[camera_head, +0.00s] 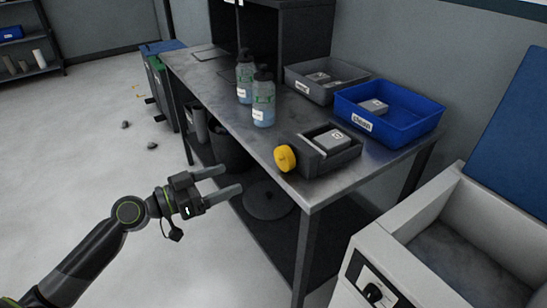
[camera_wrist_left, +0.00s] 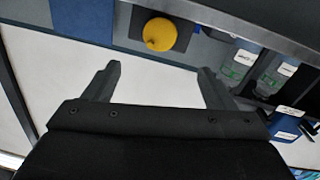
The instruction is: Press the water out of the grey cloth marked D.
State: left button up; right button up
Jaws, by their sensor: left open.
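A grey folded cloth (camera_head: 332,138) with a small white mark sits in a dark box (camera_head: 318,161) at the near end of the bench; I cannot read its letter surely. A round yellow knob (camera_head: 285,158) is on the box's left side, and also shows in the left wrist view (camera_wrist_left: 160,34). My left gripper (camera_head: 233,178) is open and empty, left of the bench and apart from the box and knob. Its two fingers also show in the left wrist view (camera_wrist_left: 160,72). My right gripper is not in view.
Two spray bottles (camera_head: 263,100) stand on the metal bench (camera_head: 215,85). A grey tray (camera_head: 300,88) and a blue tray labelled clean (camera_head: 405,119) hold grey cloths along its back. A white basin unit (camera_head: 400,262) stands at the right. The floor left of the bench is mostly clear.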

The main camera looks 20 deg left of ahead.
aim_at(283, 159)
pick_arm(q)
jog(key=shift+p+x, duration=1.55)
jog(key=shift+x, duration=5.15)
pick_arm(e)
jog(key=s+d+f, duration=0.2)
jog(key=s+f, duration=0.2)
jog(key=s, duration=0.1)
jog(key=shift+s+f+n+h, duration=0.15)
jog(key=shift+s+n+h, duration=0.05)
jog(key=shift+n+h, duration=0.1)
pick_arm(q)
jog(key=shift+c, duration=0.5)
jog(key=c, duration=0.9)
jog(key=n, duration=0.6)
jog(key=shift+f, duration=0.15)
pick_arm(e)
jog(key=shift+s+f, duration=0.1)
